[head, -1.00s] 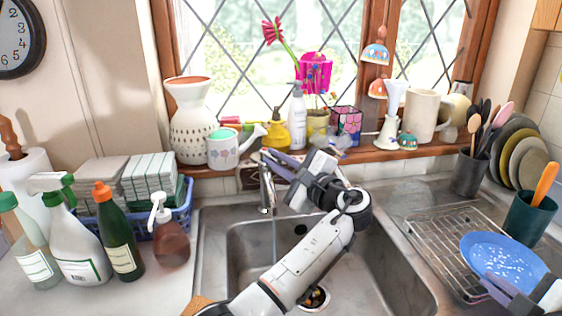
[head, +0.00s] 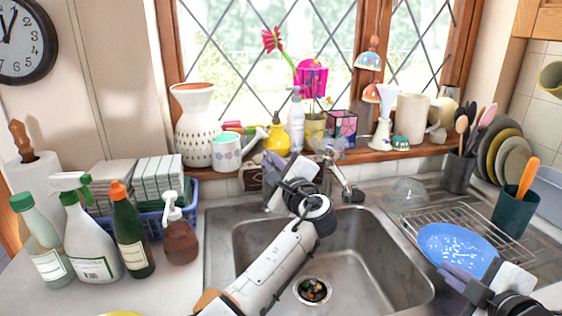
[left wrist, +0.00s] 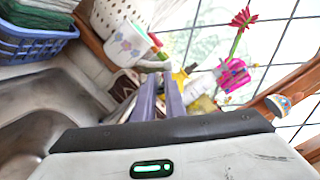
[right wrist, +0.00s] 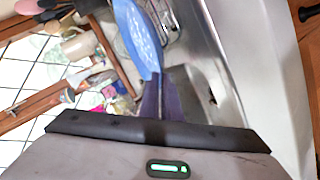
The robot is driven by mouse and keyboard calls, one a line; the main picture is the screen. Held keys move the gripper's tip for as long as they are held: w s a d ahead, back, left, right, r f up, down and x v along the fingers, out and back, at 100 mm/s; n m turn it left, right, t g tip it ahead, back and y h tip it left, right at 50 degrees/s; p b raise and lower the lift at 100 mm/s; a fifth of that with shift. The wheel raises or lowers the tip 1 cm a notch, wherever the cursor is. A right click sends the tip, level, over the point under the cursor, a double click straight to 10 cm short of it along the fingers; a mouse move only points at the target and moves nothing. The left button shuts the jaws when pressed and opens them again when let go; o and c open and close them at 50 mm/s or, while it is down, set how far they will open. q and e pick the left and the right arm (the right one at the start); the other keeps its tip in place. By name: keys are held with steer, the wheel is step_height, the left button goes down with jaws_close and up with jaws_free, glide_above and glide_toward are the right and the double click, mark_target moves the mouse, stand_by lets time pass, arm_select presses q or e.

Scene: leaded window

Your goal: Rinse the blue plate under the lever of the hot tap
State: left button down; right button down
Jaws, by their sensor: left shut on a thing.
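A chrome tap (head: 343,180) shows at the back of the sink, just right of my left gripper (head: 277,190). My left gripper is shut at the back of the sink. Its fingers also show close together in the left wrist view (left wrist: 160,97). What lies between them is hidden; from its place it appears to be a tap lever. The blue plate (head: 455,248) is tilted over the wire rack, right of the sink. My right gripper (head: 455,283) is shut on its near edge. The plate also shows in front of the fingers in the right wrist view (right wrist: 138,38).
The sink (head: 388,280) is empty apart from bits in the drain (head: 313,290). A clear dome (head: 405,194), the wire rack (head: 415,215) and a green pot (head: 523,215) stand at right. Bottles and a blue basket (head: 150,222) stand left. Vases and plants crowd the sill.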

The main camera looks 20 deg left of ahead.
arm_select(q)
steer(key=c, duration=1.8)
jaws_free()
steer(key=shift+w+a, duration=0.1)
steer(key=v, duration=1.2)
steer(key=shift+f, duration=0.1)
